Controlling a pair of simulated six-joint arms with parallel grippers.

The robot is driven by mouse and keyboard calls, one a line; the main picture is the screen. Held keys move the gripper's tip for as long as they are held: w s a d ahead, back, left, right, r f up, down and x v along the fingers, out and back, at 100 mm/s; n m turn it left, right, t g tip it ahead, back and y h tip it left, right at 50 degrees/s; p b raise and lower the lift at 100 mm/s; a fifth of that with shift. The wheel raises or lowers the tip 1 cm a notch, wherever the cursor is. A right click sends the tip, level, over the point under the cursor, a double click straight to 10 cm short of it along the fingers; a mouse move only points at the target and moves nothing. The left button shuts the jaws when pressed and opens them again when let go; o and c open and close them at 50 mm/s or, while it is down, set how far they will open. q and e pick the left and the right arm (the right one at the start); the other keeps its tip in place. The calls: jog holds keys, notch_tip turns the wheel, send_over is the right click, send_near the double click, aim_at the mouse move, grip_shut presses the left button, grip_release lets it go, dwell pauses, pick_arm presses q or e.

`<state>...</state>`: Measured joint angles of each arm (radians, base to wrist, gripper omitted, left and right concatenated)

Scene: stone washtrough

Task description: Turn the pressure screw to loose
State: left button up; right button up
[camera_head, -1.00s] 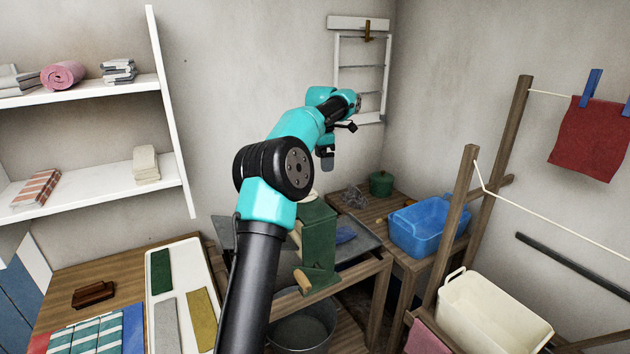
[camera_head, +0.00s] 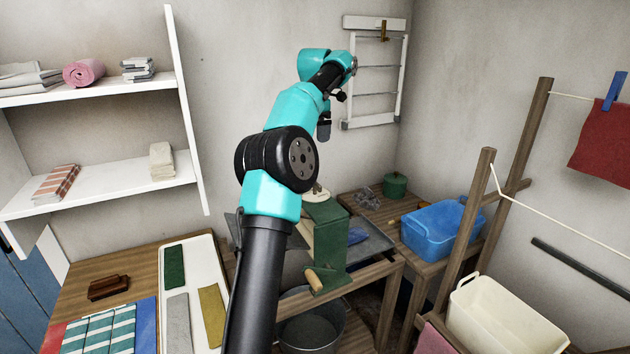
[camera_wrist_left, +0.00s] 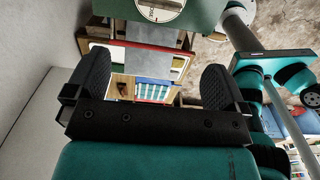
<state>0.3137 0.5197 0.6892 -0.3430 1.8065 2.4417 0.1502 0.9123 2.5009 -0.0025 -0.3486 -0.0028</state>
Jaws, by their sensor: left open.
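The green mangle (camera_head: 329,245) stands on the wooden bench, with a wooden-handled crank (camera_head: 314,280) low on its front. The pressure screw appears as a pale round dial (camera_head: 317,196) on its top, partly hidden behind my arm. In the left wrist view the white dial (camera_wrist_left: 160,8) shows at the top edge, cut off, with small dark marks. My left gripper (camera_head: 324,128) hangs above the mangle, apart from the dial. In the left wrist view its two black fingers (camera_wrist_left: 152,84) are spread with nothing between them. My right gripper is not in view.
A grey tray (camera_head: 372,243) lies behind the mangle, and a blue tub (camera_head: 435,228) stands to its right. A metal basin (camera_head: 310,322) sits below. A wooden drying rack (camera_head: 466,225) and cream bin (camera_head: 500,325) stand at the right. Air above the mangle is free.

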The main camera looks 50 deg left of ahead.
pick_arm(q)
notch_tip(320, 180, down, 16)
jog(key=shift+f, duration=0.2)
dwell(0.5)
jog(key=c, duration=0.7)
jog(key=shift+c, duration=0.2)
